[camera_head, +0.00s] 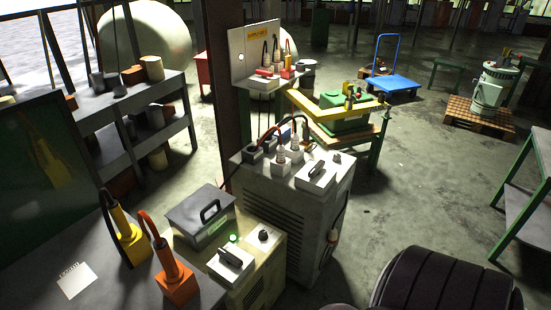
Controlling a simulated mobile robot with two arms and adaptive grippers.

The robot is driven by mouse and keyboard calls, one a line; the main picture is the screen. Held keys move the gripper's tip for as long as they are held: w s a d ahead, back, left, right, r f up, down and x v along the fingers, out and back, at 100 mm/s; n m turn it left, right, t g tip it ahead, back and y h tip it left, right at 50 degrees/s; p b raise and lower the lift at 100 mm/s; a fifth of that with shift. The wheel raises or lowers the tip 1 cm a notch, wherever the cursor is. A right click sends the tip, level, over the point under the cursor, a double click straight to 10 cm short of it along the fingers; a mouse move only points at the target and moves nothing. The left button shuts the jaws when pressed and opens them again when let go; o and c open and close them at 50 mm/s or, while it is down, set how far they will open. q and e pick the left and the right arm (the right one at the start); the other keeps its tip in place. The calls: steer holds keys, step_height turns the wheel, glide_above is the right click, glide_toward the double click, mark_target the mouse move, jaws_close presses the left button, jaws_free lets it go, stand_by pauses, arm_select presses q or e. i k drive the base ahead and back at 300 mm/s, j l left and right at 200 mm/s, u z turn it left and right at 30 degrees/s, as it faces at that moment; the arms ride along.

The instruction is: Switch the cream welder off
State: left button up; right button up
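The cream welder (268,268) stands low at the bottom centre, beside the grey-topped bench. On its top are a white switch box with a grey lever handle (231,263), a lit green lamp (233,238) and a black knob (264,235). A grey lidded box with a black handle (202,216) sits at its back left. The lever's exact position is too small to tell. A taller pale grey welder (318,207) stands just behind it, with its own lever switch (317,176) and cable plugs on top. Neither of my grippers is in view.
The left bench (130,292) carries a yellow and an orange cable holder (176,278). A large dark ribbed rounded shape (445,285) fills the bottom right. A green-framed table (525,210) stands at right. The concrete floor (410,190) between is clear.

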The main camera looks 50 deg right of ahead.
mark_target(231, 259)
steer(key=z, duration=1.05)
steer(key=u, duration=0.5)
steer(key=i+l, duration=0.05)
